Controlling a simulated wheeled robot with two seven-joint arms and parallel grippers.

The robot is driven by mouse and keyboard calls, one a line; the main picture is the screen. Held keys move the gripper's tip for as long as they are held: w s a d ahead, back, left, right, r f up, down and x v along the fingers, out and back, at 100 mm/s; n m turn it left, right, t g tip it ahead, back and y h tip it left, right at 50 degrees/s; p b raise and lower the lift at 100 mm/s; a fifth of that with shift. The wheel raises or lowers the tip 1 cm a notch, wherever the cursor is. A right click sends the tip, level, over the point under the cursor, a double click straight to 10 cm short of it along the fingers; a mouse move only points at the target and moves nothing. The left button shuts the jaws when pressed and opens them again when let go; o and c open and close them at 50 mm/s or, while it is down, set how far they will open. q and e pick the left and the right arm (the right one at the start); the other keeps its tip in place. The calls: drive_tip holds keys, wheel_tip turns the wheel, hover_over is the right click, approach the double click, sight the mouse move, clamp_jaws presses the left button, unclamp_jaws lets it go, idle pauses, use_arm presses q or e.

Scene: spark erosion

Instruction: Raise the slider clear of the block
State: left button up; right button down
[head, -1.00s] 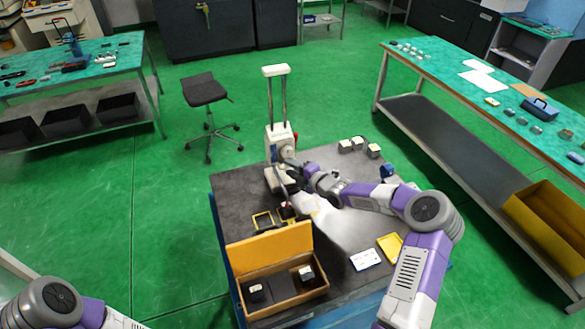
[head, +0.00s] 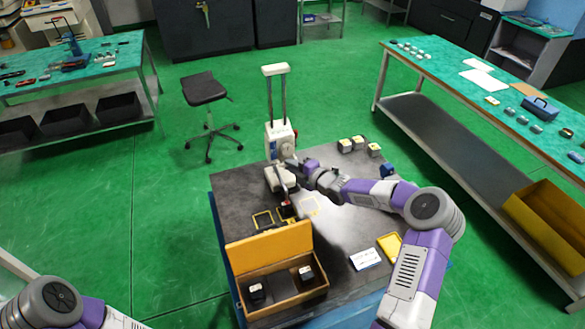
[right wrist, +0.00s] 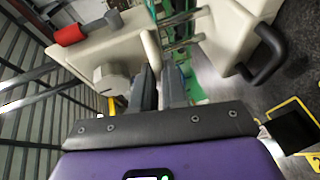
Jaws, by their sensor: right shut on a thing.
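The white slider (head: 281,133) sits on two upright metal posts (head: 276,97) of the machine on the dark table, below its white top bar. My right gripper (head: 288,165) is at the front of the slider. In the right wrist view its two dark fingers (right wrist: 159,88) are close together, shut on a part of the slider that they mostly hide. A small dark block (head: 287,211) is below and in front of the machine. My arm partly covers this area, and I cannot tell the gap between slider and block. My left gripper is out of view.
An open tan box (head: 262,310) with dark, pale-topped pieces stands at the table's front. A yellow tray (head: 390,246) and white card (head: 365,259) lie to the right. Several small blocks (head: 358,145) stand at the back right. A black handle (right wrist: 266,55) shows near the fingers.

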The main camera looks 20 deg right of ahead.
sight(288, 153)
wheel_tip(288, 153, up, 5)
drive_tip(key=shift+f, duration=0.1)
drive_tip(key=c, duration=1.2)
unclamp_jaws()
drive_tip(key=shift+s, duration=0.1)
drive_tip(key=v, duration=0.7)
drive_tip(key=shift+s, duration=0.2)
